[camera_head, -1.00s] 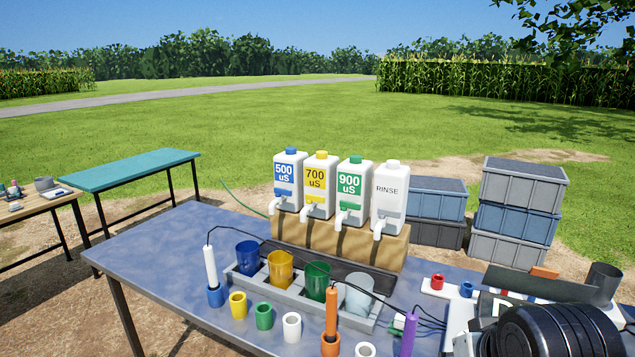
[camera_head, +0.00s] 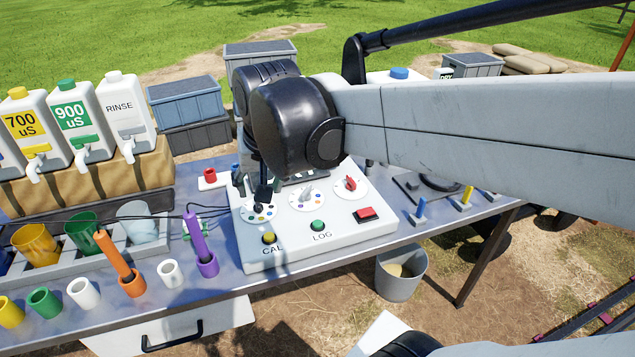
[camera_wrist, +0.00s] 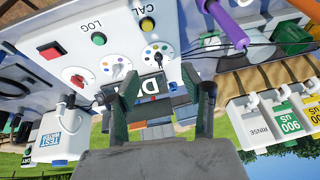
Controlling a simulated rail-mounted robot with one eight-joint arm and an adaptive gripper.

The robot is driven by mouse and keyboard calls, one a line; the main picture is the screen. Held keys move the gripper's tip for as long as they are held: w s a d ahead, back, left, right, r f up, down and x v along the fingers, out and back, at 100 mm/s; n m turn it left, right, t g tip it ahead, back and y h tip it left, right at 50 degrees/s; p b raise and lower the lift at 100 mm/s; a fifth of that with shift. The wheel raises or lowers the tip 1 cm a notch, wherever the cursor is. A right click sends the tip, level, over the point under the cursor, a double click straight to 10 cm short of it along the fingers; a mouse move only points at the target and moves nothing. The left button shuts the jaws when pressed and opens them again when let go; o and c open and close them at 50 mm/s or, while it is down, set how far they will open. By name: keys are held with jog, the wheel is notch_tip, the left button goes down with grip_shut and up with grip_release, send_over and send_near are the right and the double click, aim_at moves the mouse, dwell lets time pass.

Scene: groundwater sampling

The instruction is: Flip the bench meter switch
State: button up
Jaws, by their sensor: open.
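The bench meter (camera_head: 335,236) is a white sloped box on the table, with a CAL button, a LOG button, several dials and a red rocker switch (camera_head: 366,214) at its right front. The switch also shows at upper left in the wrist view (camera_wrist: 50,50). My gripper (camera_head: 262,196) is over the meter's left side by the left dial (camera_head: 258,212), well left of the switch. In the wrist view my gripper (camera_wrist: 160,78) is open and empty, its fingers apart across the display (camera_wrist: 152,86). The arm partly hides the meter's back.
Orange (camera_head: 112,254) and purple (camera_head: 196,238) probes stand in holders left of the meter, with black cables nearby. Cups and bottles are farther left. Small coloured pegs (camera_head: 467,196) are right of the meter. A grey bucket (camera_head: 402,272) is below the table edge.

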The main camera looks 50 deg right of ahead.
jog(key=w+d+m+g, duration=0.2)
jog(key=d+m, duration=0.2)
jog(key=d, duration=0.5)
jog(key=m+g+y+p, duration=0.1)
jog(key=m+g+p, duration=0.15)
jog(key=m, duration=1.15)
send_over(367, 211)
notch_tip(367, 211, down, 5)
jog(key=shift+n, duration=0.3)
notch_tip(367, 211, down, 14)
jog(key=shift+r, duration=0.1)
jog(key=shift+c, duration=0.4)
grip_shut()
jog(key=shift+s+d+f+t+y+b, duration=0.15)
jog(key=shift+t+y+b, duration=0.1)
jog(key=shift+y+b, duration=0.2)
jog(key=shift+w+d+f+t+y+b, duration=0.1)
jog(key=shift+t+y+b, duration=0.1)
jog(key=shift+y+b, duration=0.25)
jog(key=shift+r+b, duration=0.2)
jog(key=shift+b, duration=0.1)
